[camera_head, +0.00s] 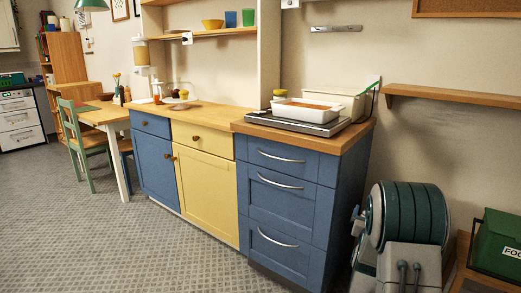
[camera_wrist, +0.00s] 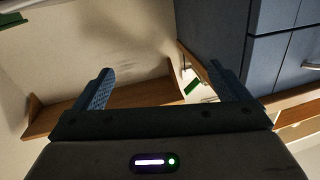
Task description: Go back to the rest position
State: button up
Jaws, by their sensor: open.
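My gripper (camera_wrist: 160,70) shows in the wrist view with its two blue-grey fingers spread wide apart. It is open, and nothing is between the fingers. Beyond the fingers are a pale wall, a wooden shelf board (camera_wrist: 62,112) and a blue cabinet (camera_wrist: 212,30), seen at a tilt. I cannot make out the gripper's fingers in the head view.
A blue and yellow counter (camera_head: 210,115) runs along the wall. A white tray (camera_head: 307,113) sits on a flat appliance at its right end. A wooden wall shelf (camera_head: 455,98) and a green bin (camera_head: 497,243) are at right. The floor (camera_head: 100,250) at left is clear.

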jog(key=s+a+r+n+g+y+p, duration=0.2)
jog(key=s+a+r+g+y+p, duration=0.1)
jog(key=s+a+r+p, duration=0.5)
jog(key=s+a+r+n+g+y+p, duration=0.1)
jog(key=s+a+r+g+y+p, duration=0.35)
jog(key=r, duration=0.65)
jog(key=s+a+r+n+g+p, duration=0.1)
jog(key=s+a+r+g+p, duration=0.1)
jog(key=s, duration=0.6)
jog(key=s+a+r+n+g+p, duration=0.1)
jog(key=s+a+r+p, duration=0.3)
jog(key=s, duration=0.5)
jog(key=s+a+r+n+g+p, duration=0.1)
jog(key=s+a+r+g+p, duration=0.1)
jog(key=s+r+p, duration=0.3)
jog(key=s+a+p, duration=0.1)
jog(key=s+p, duration=0.1)
jog(key=s, duration=0.2)
jog(key=shift+s+a+g+y, duration=0.2)
jog(key=shift+a+g+y, duration=0.1)
jog(key=shift+g+y, duration=0.05)
jog(key=shift+r, duration=0.1)
